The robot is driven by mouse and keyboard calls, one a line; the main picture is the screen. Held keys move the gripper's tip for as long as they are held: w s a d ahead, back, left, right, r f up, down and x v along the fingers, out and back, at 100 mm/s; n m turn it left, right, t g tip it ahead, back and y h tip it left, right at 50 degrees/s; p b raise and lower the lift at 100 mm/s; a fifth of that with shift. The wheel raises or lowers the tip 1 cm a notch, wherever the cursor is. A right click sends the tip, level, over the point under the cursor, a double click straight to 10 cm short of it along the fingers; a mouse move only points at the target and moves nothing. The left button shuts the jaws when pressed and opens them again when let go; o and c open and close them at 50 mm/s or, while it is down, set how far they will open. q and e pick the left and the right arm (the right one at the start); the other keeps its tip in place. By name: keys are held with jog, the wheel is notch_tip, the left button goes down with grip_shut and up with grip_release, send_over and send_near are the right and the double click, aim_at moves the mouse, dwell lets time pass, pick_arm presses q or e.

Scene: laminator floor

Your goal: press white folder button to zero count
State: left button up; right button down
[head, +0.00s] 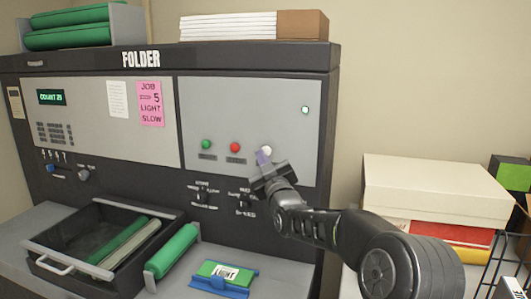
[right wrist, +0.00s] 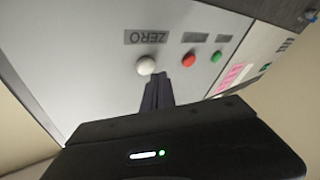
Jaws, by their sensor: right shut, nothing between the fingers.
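The folder (head: 255,100) is a dark machine with a light grey control panel. Its white button (head: 266,150) sits right of a red and a green button. In the right wrist view the white button (right wrist: 146,66) has a label reading ZERO beside it. My right gripper (head: 263,159) is shut and empty, its fingertips close to the white button and partly over it in the head view. In the right wrist view the fingertips (right wrist: 160,78) are just beside the button; I cannot tell whether they touch. The display (head: 51,97) reads COUNT 25 or similar. My left gripper is not in view.
The red button (head: 235,147) and green button (head: 206,144) are left of the white one. Below are knobs, an open tray (head: 60,265) with green rollers, and a blue-green item (head: 222,277). Boxes (head: 435,188) stand at the right.

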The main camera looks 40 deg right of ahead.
jog(key=shift+w+d+b, duration=0.25)
jog(key=shift+d+b, duration=0.1)
jog(key=shift+b, duration=0.1)
jog(key=shift+w+d, duration=0.2)
jog(key=shift+d, duration=0.2)
dwell(1.0)
jog(key=shift+b, duration=0.3)
jog(key=shift+s+a+b, duration=0.45)
jog(key=shift+a+b, duration=0.3)
jog(key=shift+b, duration=0.05)
jog(key=shift+s+a, duration=0.1)
